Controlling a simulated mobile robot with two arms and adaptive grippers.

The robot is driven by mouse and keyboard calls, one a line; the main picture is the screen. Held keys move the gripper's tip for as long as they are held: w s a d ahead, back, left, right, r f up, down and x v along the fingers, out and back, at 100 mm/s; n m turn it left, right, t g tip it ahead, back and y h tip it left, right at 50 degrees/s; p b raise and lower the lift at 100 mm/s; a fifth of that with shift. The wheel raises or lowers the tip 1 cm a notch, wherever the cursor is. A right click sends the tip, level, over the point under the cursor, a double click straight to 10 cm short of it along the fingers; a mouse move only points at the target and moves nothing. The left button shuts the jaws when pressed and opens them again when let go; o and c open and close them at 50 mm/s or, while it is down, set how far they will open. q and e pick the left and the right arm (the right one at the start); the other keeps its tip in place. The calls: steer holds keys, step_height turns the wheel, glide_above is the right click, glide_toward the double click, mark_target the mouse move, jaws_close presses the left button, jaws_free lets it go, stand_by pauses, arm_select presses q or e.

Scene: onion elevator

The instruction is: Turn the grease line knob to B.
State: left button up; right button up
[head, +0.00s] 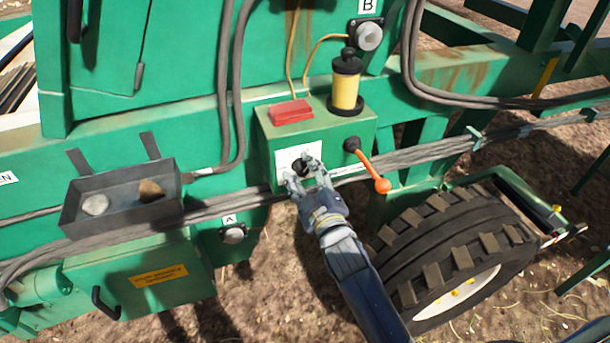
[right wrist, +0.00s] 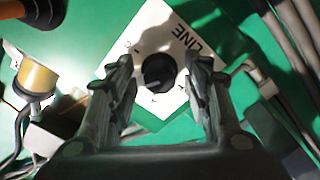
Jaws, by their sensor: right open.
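The grease line knob (right wrist: 158,73) is a round black knob on a white label plate (right wrist: 172,32) marked "LINE", with smaller letters around it that are hard to read. In the head view the knob (head: 301,167) is partly covered by my right gripper (head: 306,176), on the front of a green box (head: 340,130). In the right wrist view my right gripper (right wrist: 163,90) is open, with one finger on each side of the knob. I cannot tell whether the fingers touch it. My left gripper is not in view.
An orange-tipped lever (head: 382,185) sticks out right of the plate. A yellow and black grease cup (head: 346,85) and a red block (head: 291,112) sit on the box. Grey hoses (head: 440,152) run beside it. A dark tray (head: 122,205) holds stones at left. A large tire (head: 455,250) stands lower right.

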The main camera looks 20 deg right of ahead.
steer(key=s, duration=1.2)
steer(key=shift+d, duration=0.25)
